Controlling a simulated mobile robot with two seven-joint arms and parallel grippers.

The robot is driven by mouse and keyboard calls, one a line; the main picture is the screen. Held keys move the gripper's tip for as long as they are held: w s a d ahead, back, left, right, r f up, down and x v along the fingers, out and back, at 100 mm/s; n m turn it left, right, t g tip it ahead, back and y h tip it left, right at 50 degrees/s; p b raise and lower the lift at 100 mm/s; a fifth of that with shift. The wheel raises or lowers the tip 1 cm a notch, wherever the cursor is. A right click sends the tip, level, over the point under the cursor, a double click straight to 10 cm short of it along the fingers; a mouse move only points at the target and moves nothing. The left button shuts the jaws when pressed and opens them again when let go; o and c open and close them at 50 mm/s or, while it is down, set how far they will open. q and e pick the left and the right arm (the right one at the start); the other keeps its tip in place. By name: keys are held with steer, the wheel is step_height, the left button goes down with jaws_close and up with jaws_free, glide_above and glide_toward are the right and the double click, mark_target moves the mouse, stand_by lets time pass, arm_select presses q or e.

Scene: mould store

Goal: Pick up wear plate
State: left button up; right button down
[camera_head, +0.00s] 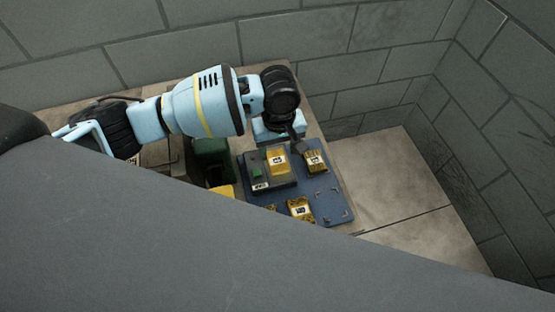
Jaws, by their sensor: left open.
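Several small blocks with yellow markings and pale labels lie on a blue board (328,212); I cannot tell for certain which is the wear plate. One dark and yellow block (316,162) lies at the board's far right corner. A larger yellow block (278,161) sits on a dark grey unit to its left. Another yellow block (300,209) lies closer to the front. My left gripper (299,143) is open and points down just beside the far right block. Its fingertips are small and partly dark, and I see nothing held. My right gripper is not in view.
The dark unit (258,186) carries a small green part. A dark green container (211,160) stands left of the board, with a yellow item (222,192) in front. Block walls close in behind and right. A large grey surface hides the front. Floor at right is clear.

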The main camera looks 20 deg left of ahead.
mark_target(278, 164)
arm_select(q)
steer(key=shift+f, duration=0.25)
step_height(278, 164, down, 4)
steer(key=shift+s+r, duration=0.15)
steer(key=shift+r, duration=0.1)
steer(key=shift+f+b, duration=0.35)
steer(key=shift+f, duration=0.2)
steer(key=shift+c, duration=0.3)
